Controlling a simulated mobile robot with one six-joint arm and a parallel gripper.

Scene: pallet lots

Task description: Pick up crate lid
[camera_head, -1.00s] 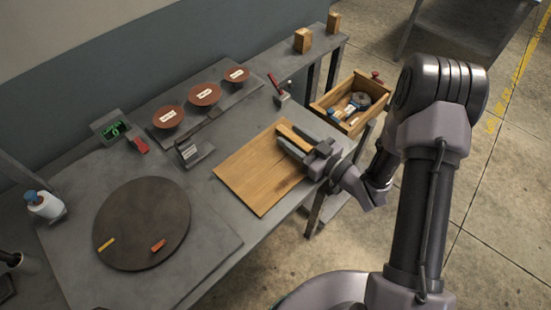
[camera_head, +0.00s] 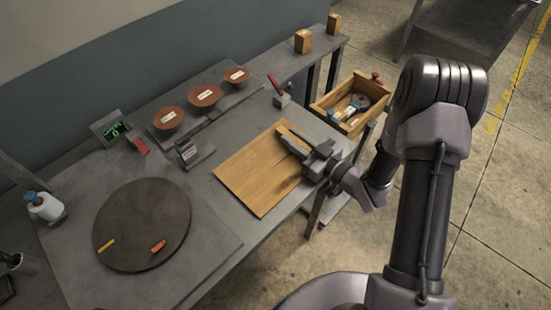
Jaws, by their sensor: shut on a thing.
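The crate lid (camera_head: 250,178) is a flat, square wooden board on the grey table, near its right front edge. A narrow wooden strip (camera_head: 285,131) runs along its right side. My gripper (camera_head: 294,140) is over the right part of the lid, its fingers together and shut on the strip. The jaws hide part of the strip. The lid appears to lie flat on the table; I cannot tell if there is any gap under it.
An open wooden crate (camera_head: 326,106) with small items stands right of the table. A dark round turntable (camera_head: 143,222) with two small pieces, several reddish discs (camera_head: 204,96), a labelled stand (camera_head: 192,150) and a red-handled tool (camera_head: 279,92) are on the table.

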